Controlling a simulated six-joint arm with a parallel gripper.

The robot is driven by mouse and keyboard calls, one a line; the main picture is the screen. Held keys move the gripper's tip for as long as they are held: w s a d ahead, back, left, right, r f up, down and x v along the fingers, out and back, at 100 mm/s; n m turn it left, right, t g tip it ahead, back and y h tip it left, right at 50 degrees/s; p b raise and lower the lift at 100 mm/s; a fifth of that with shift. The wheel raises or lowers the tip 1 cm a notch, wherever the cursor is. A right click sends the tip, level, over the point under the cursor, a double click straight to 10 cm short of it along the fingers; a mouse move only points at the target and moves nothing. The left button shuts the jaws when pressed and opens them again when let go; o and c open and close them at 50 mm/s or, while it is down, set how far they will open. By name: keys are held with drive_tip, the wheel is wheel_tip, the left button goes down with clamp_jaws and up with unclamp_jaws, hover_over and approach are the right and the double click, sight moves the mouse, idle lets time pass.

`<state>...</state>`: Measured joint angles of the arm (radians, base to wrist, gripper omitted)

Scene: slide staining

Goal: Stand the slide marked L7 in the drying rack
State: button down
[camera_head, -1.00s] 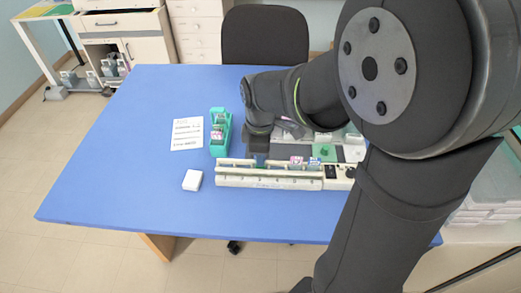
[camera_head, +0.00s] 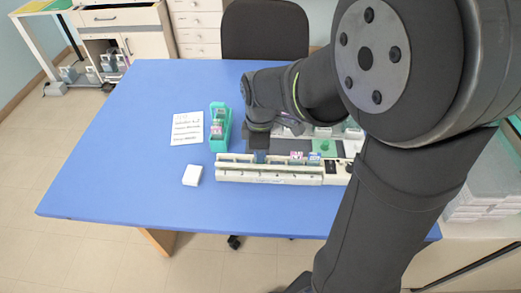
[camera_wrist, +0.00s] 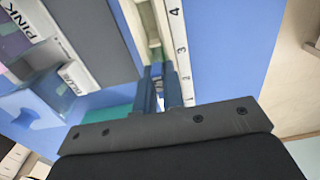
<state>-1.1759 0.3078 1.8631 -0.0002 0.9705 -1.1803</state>
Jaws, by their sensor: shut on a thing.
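The drying rack (camera_head: 270,178) is a long pale rail on the front of the blue table. In the wrist view its numbered edge (camera_wrist: 181,50) shows 4, 3 and 2. My gripper (camera_wrist: 159,72) is over the rack's channel near the low numbers, fingers pointing into it. It is shut on a thin thing, apparently a slide, mostly hidden between the fingers; no L7 mark is readable. In the head view my gripper (camera_head: 260,156) is at the rack's left part. Two slides with coloured labels, one pink (camera_head: 297,158) and one blue (camera_head: 315,158), stand further right along the rack.
A green slide holder (camera_head: 220,145) with slides stands left of my wrist. A white block (camera_head: 192,175) and a written sheet (camera_head: 187,128) lie further left. In the wrist view, a PINK label (camera_wrist: 20,18) and a blue container (camera_wrist: 35,105) are beside the rack. The left table is clear.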

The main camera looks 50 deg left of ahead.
drive_tip(key=shift+f, duration=0.25)
drive_tip(key=c, duration=1.5)
unclamp_jaws()
drive_tip(key=shift+o, duration=0.2)
drive_tip(key=shift+r, duration=0.1)
wheel_tip(320, 180, up, 17)
drive_tip(key=shift+r, duration=0.15)
wheel_tip(320, 180, down, 18)
drive_tip(key=shift+r, duration=0.35)
